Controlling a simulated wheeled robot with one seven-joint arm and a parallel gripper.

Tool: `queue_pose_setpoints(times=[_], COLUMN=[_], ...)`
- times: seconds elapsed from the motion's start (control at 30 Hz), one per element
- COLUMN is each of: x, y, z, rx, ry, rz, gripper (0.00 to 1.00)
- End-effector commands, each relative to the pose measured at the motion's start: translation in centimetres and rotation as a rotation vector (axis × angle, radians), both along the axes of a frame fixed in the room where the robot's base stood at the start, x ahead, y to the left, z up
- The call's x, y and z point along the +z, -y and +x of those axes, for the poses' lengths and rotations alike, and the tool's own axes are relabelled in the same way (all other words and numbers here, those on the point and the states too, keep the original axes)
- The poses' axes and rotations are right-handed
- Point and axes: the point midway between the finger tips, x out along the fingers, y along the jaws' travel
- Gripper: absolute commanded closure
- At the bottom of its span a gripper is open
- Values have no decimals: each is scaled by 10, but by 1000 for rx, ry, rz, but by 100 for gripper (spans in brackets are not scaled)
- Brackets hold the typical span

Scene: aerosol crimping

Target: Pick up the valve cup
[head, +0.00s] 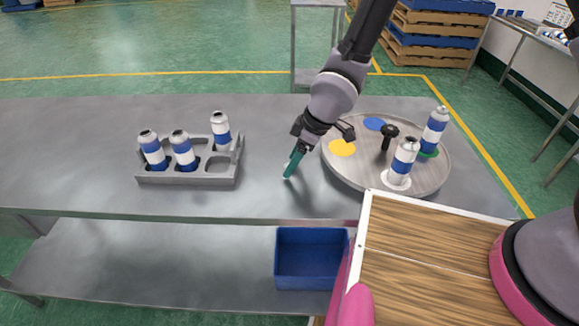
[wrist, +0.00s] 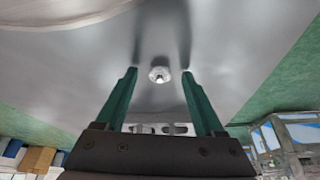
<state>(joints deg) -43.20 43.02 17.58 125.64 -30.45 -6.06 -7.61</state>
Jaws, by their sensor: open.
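The valve cup (wrist: 159,75) is a small, round, silvery piece with a raised centre on the grey metal table. In the wrist view it appears between the two green fingertips of my gripper (wrist: 159,71). The fingers are apart and nothing is held. In the head view my gripper (head: 291,164) points down low over the table, between the can rack and the round turntable. The valve cup cannot be made out clearly there, being small and close to the fingers. I cannot tell the exact height of the fingertips above it.
A grey rack (head: 188,179) with several blue-and-white cans stands to the left. A round turntable (head: 347,177) with two cans, a black knob and coloured discs is close on the right. A blue bin (head: 312,258) sits on the lower shelf. The table between rack and gripper is clear.

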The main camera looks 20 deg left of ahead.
Motion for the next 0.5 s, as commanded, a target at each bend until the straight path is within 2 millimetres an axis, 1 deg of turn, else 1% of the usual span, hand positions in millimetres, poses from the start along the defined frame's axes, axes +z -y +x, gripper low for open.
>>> queue_pose_setpoints(times=[0.2,0.27,0.3,0.37,0.4,0.5], x=[0,0,0,0,0,0], y=[0,0,0,0,0,0], z=[0,0,0,0,0,0], rx=[-1,-1,-1,-1,-1,-1], ry=[1,1,1,1,1,1], rz=[0,0,0,0,0,0], gripper=[30,53,68,91,100,100])
